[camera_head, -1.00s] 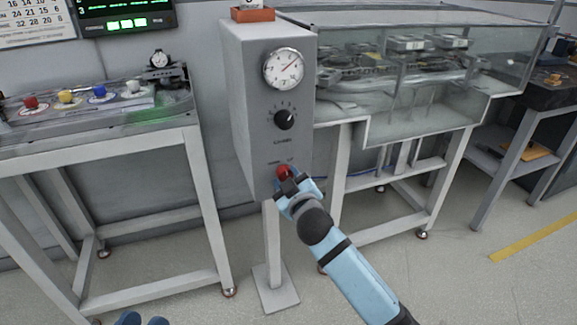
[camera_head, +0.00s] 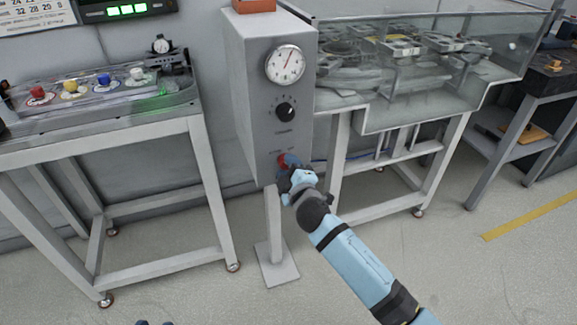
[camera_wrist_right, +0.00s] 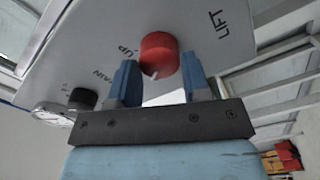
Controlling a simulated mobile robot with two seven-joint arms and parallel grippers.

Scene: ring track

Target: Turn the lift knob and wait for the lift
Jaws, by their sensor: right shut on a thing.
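The red lift knob (camera_head: 282,159) is low on the front of the grey control box (camera_head: 250,105). My right gripper (camera_head: 287,168) is at the knob and partly covers it in the head view.
A dial gauge (camera_head: 285,64) and a black knob (camera_head: 285,111) sit above on the box. A glass-sided tank (camera_head: 400,118) on a white frame stands to the right. A bench with coloured buttons (camera_head: 92,137) stands left. The floor in front is open.

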